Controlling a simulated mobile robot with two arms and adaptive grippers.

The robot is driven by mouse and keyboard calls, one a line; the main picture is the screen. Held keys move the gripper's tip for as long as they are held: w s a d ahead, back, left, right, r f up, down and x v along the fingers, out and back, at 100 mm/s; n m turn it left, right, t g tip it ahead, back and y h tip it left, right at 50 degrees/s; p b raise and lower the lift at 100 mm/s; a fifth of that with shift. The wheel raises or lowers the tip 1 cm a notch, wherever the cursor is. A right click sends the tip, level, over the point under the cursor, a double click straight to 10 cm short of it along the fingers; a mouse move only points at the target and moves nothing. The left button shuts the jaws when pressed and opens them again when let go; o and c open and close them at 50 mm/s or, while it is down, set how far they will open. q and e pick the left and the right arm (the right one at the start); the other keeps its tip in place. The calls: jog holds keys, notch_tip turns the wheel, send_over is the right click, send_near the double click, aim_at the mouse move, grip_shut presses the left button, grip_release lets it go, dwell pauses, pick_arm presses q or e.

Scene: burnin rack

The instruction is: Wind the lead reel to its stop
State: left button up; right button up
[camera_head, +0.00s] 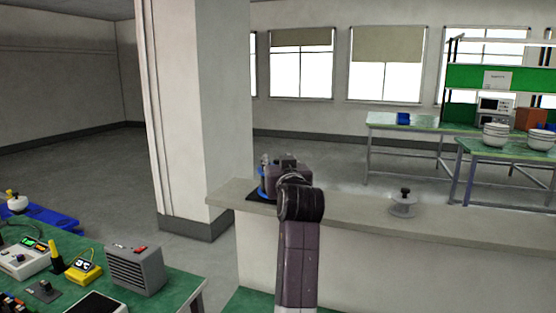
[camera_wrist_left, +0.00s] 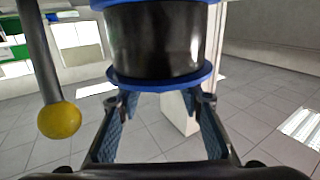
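The lead reel (camera_head: 262,190) stands on a ledge, with a bit of blue rim showing left of my left gripper (camera_head: 284,168). My gripper and arm hide most of it. In the left wrist view the reel (camera_wrist_left: 155,42) is close, a black drum between blue flanges, at the top of the picture. A grey rod with a yellow knob (camera_wrist_left: 59,120) hangs to its left, outside the fingers. My left gripper (camera_wrist_left: 162,105) has its fingers spread, with floor showing between them and nothing held. The reel's lower flange is just beyond the fingertips; I cannot tell whether they touch. My right gripper is out of view.
The ledge (camera_head: 350,210) runs rightward and carries a pale spool-like piece with a black knob (camera_head: 403,203). A wide pillar (camera_head: 185,110) stands at left. A green bench (camera_head: 180,290) at lower left holds instruments and a grey box (camera_head: 136,270). Green-topped tables (camera_head: 430,126) stand behind.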

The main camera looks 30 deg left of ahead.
pick_arm(q)
grip_shut()
dwell(0.3)
